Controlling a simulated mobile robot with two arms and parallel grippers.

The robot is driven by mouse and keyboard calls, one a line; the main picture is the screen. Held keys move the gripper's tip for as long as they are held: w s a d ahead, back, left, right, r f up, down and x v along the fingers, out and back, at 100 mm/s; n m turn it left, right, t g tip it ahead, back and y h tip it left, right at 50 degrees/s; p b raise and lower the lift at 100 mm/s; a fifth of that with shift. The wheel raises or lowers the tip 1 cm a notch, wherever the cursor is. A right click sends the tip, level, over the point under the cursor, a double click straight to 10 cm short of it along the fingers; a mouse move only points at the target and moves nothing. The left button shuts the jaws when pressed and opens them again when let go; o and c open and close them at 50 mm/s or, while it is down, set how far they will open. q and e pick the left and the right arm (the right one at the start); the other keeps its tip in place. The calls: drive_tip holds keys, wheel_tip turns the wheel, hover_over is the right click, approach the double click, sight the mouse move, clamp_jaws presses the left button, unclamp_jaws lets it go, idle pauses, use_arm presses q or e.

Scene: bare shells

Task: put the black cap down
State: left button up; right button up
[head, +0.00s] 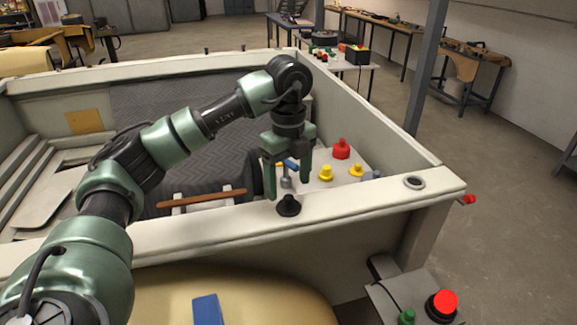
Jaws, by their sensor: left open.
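The black cap (288,206) stands upright on the pale rim (370,214) of the large open shell, near its front edge. My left gripper (288,196) points down over the cap, its fingers open and apart to the left and right. The cap sits just below and between the fingertips. It looks free of both, though I cannot tell the exact gap. A dark piece at the far right edge may be part of my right gripper (568,164); its jaws do not show clearly.
Red and yellow knobs (341,149) stand on a light panel inside the shell, beyond the gripper. A grey ring (414,182) lies on the rim to the right. In front are a yellow seat-like surface (260,300) and a box with a red button (443,303).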

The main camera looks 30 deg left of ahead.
sight(289, 197)
use_arm(q)
wheel_tip(289, 197, up, 7)
idle(0.3)
drive_tip(key=shift+s, duration=0.1)
idle(0.4)
